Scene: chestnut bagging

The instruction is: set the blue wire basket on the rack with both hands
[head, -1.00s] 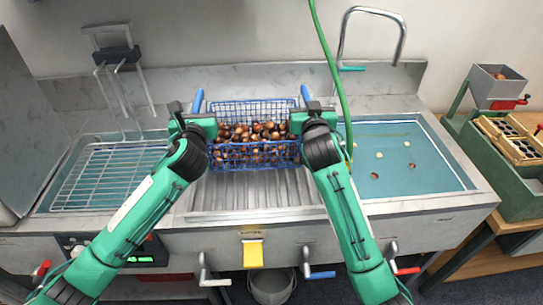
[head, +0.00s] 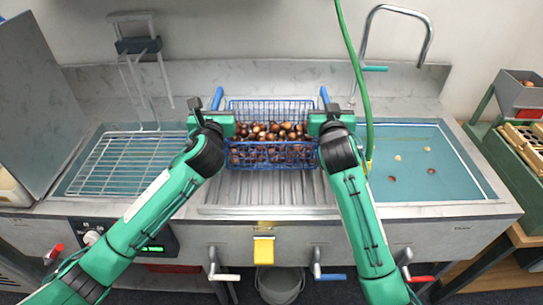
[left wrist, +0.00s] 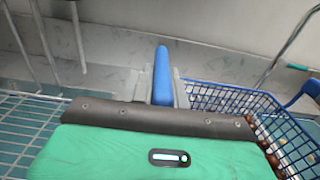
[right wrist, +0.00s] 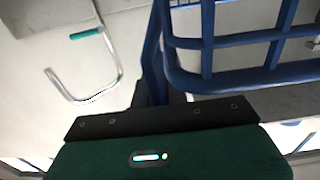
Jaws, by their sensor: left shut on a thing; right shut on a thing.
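The blue wire basket (head: 271,165) is full of brown chestnuts (head: 275,132) and is above the ribbed metal drainboard in the middle of the head view. Its blue handles stick up at both sides. My left gripper (head: 217,117) is shut on the left handle (left wrist: 161,75). My right gripper (head: 326,117) is shut on the right handle, with the basket's bars close by in the right wrist view (right wrist: 240,45). The wire rack (head: 125,165) lies over the left basin, left of the basket. I cannot tell whether the basket touches the drainboard.
The right basin (head: 440,180) holds water and a few floating chestnuts. A green hose (head: 352,60) hangs just behind my right gripper. A wire frame (head: 140,60) stands behind the rack. A raised lid (head: 38,110) is at the far left. The rack is bare.

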